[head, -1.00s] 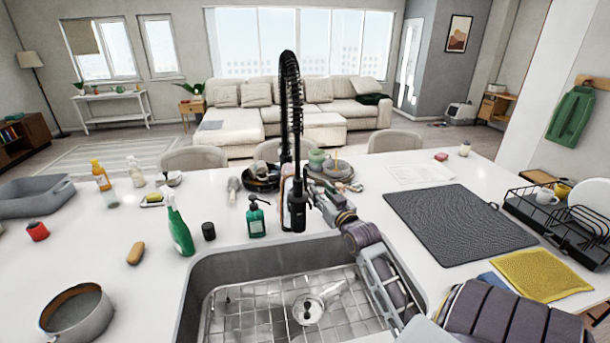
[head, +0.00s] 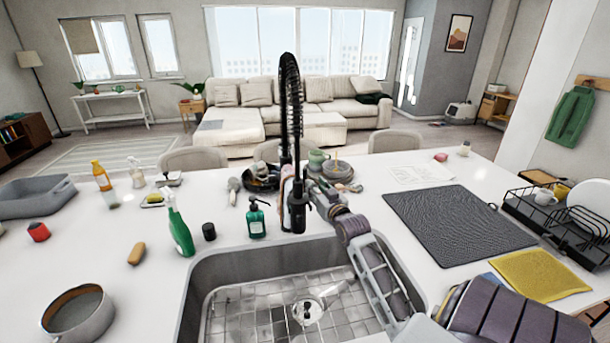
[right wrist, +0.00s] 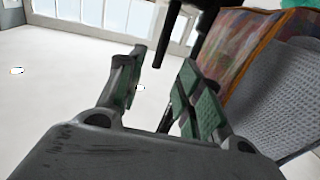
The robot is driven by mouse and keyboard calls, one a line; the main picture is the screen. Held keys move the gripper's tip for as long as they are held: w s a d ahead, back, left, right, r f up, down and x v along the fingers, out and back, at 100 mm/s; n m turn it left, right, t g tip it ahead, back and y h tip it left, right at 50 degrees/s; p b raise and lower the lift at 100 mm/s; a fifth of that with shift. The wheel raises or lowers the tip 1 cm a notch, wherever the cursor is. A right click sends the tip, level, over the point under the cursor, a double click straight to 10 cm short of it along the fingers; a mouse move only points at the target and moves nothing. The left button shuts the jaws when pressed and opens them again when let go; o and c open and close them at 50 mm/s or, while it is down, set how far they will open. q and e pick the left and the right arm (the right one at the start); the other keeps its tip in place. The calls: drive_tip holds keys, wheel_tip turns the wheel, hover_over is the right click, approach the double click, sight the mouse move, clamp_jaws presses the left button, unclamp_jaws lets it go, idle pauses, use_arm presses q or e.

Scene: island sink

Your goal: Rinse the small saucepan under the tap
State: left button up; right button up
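The small saucepan (head: 78,314), grey metal with a brownish inner rim, stands upright on the counter left of the sink. The black spring-necked tap (head: 291,110) rises behind the sink (head: 210,262). I cannot make out a water stream. My right gripper (head: 312,196) reaches over the sink's back right to the tap's lower part, and its fingers are mostly hidden there. In the right wrist view its two green-padded fingers (right wrist: 163,62) are apart, with a dark rod of the tap (right wrist: 168,50) between them and gaps beside it. My left gripper is out of view.
A green spray bottle (head: 177,226), a dark green soap dispenser (head: 256,218) and a black cup-like item (head: 209,232) stand beside the sink. A brown sponge-like item (head: 137,254) lies near the saucepan. A dark mat (head: 458,225) and dish rack (head: 560,232) are at right.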

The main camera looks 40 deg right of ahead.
sight(306, 176)
drive_tip(key=shift+p+x, duration=0.9)
drive_tip(key=shift+x, duration=3.9)
clamp_jaws()
